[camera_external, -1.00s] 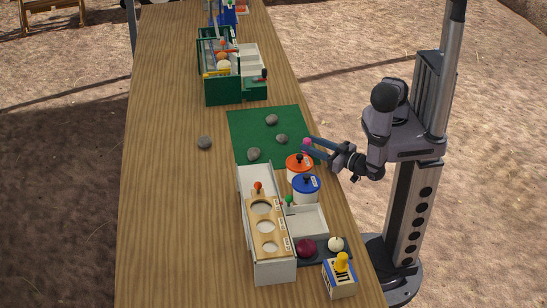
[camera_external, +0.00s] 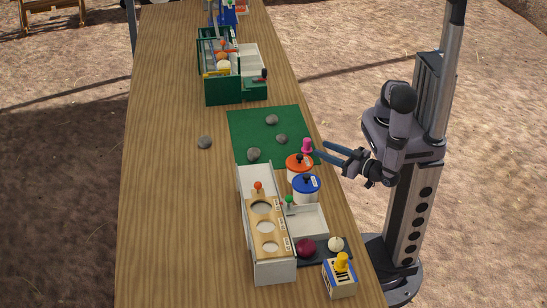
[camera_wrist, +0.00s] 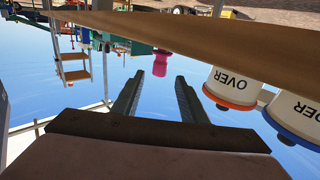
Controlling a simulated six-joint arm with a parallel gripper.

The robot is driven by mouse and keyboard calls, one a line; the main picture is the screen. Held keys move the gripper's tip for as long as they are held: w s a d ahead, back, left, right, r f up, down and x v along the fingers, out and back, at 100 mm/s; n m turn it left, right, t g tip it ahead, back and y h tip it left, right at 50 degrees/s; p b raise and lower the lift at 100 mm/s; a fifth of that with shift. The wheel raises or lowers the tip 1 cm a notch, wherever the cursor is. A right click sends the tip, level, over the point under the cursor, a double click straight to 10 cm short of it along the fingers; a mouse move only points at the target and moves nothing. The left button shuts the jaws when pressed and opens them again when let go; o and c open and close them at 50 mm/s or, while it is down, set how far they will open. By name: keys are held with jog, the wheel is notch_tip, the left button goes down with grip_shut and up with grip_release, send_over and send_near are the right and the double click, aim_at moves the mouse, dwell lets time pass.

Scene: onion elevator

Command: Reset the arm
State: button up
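My gripper (camera_external: 321,150) is at the right edge of the table, just right of a pink knob-like piece (camera_external: 307,147). In the wrist view my gripper (camera_wrist: 159,77) shows two dark fingers apart with nothing between them. The pink piece (camera_wrist: 162,62) shows beyond the fingertips, apart from them. The wrist view looks upside down, with the table edge at its top.
An orange-lidded pot (camera_external: 300,166), marked OVER in the wrist view, and a blue-lidded pot (camera_external: 306,187) stand near the gripper. A white box with a holed wooden top (camera_external: 266,225) is in front. A green mat (camera_external: 250,120) holds several stones. Open air lies right of the table.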

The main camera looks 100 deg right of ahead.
jog(key=shift+w+r, duration=0.1)
jog(key=shift+w+r, duration=0.15)
jog(key=shift+r, duration=0.15)
jog(key=w+d+r+m+g+y+p, duration=0.1)
jog(key=w+d+r+m+y+p, duration=0.3)
jog(key=w+r+p, duration=0.7)
jog(key=w+a+n+g+y+b, duration=0.2)
jog(key=w+a+n+y+b, duration=0.15)
jog(key=a+n+y, duration=0.35)
jog(key=s+f+g+y, duration=0.1)
jog(key=s+n+g+y, duration=0.1)
jog(key=s, duration=0.1)
jog(key=s+d+f+n+g+y, duration=0.1)
jog(key=shift+s+f, duration=0.25)
jog(key=shift+f, duration=0.05)
jog(key=s+d+n+g, duration=0.2)
jog(key=s+d+g, duration=0.1)
jog(key=s, duration=0.4)
jog(key=s+d+f+n+g+h, duration=0.1)
jog(key=s+d+n+g, duration=0.1)
jog(key=s+d, duration=0.4)
jog(key=shift+s+d+g, duration=0.2)
jog(key=shift+s+g, duration=0.7)
